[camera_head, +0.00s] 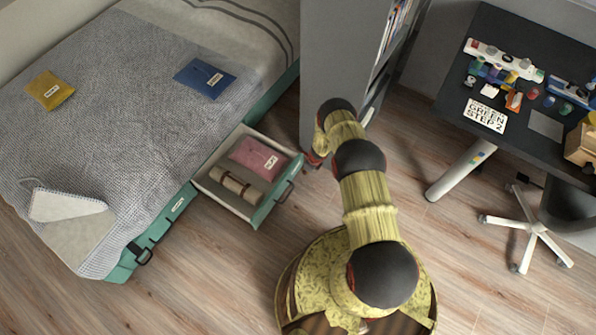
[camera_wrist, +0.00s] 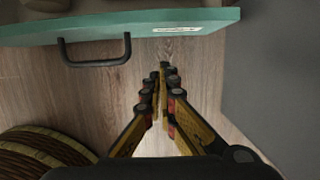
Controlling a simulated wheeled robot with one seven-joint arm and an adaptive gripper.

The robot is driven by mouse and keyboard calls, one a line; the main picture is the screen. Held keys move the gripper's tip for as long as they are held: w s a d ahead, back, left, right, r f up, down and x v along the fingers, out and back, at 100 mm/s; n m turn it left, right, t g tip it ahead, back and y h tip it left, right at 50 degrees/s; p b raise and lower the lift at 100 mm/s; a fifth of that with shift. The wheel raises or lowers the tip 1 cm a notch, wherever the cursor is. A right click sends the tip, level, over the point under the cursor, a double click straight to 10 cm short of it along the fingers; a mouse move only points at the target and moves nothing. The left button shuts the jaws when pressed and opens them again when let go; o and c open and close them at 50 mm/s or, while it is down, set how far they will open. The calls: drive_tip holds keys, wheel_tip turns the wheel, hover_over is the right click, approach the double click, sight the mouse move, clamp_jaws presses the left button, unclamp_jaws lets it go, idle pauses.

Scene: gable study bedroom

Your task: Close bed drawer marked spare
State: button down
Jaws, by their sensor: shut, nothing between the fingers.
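An open bed drawer (camera_head: 232,203) with a green front juts out from the side of the bed. It holds a pink labelled pouch and a rolled beige bundle. In the wrist view its green front (camera_wrist: 210,18) spans the top, with a dark bar handle (camera_wrist: 95,62) and a white label (camera_wrist: 177,29) too small to read. My gripper (camera_wrist: 164,72) is shut and empty. It is in front of the drawer front, to the right of the handle, below the label in the picture. In the head view my gripper (camera_head: 314,160) shows beside the drawer's far right corner, partly hidden by my arm.
A second bed drawer (camera_head: 155,232) with its own label and handle is closed at left. A tall grey cabinet (camera_head: 330,60) stands close beyond my gripper. A dark desk (camera_head: 530,50) and a chair base (camera_head: 530,228) are at right. Wooden floor in front of the drawer is clear.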

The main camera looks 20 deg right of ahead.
drive_tip(key=w+a+f+b, duration=0.1)
drive_tip(key=w, duration=0.1)
drive_tip(key=w+a+f+b, duration=0.1)
drive_tip(key=b, duration=0.1)
drive_tip(key=shift+w+a+f, duration=0.15)
drive_tip(key=shift+w+a, duration=0.2)
